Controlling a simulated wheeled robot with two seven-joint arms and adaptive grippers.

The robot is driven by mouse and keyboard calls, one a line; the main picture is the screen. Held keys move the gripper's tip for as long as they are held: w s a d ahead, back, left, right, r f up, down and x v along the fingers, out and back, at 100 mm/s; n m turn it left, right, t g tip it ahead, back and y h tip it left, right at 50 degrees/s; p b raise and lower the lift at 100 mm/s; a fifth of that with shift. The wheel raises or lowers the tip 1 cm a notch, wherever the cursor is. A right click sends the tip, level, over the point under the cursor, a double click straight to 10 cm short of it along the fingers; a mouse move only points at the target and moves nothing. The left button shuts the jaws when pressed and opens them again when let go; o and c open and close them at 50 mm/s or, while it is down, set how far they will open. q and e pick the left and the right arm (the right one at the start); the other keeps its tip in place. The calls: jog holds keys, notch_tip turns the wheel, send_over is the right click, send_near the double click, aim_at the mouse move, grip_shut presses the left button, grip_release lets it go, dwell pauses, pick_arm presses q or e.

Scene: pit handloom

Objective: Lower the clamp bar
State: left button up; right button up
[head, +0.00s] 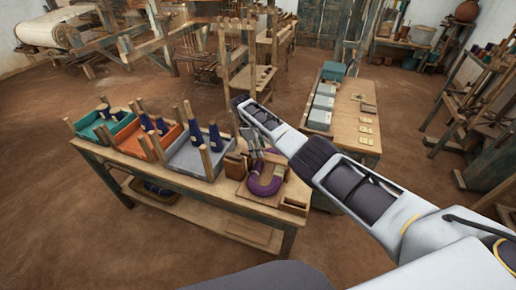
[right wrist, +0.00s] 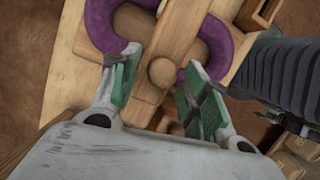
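The clamp bar (right wrist: 176,40) is a light wooden bar with a round knob (right wrist: 162,72), seen from above in the right wrist view. It lies over or close above a purple yarn hank (right wrist: 217,45) on a wooden board; its exact height is unclear. The hank also shows in the head view (head: 264,184) at the right end of the table. My right gripper (right wrist: 158,66) is open, its green-padded fingers apart on either side of the knob in the picture. Contact cannot be told. In the head view my right gripper (head: 254,150) hangs over the board. My left gripper is out of view.
The table (head: 235,200) also holds teal (head: 95,122), orange (head: 160,140) and grey (head: 195,157) trays with wooden posts and dark blue cones. A small wooden box (head: 294,205) stands right of the hank. A side table (head: 345,130) with grey boxes stands behind my right arm.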

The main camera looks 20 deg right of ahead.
jog(key=shift+d+r, duration=0.1)
jog(key=shift+r, duration=0.05)
jog(key=v, duration=1.1)
jog(key=shift+r, duration=0.35)
dwell(0.5)
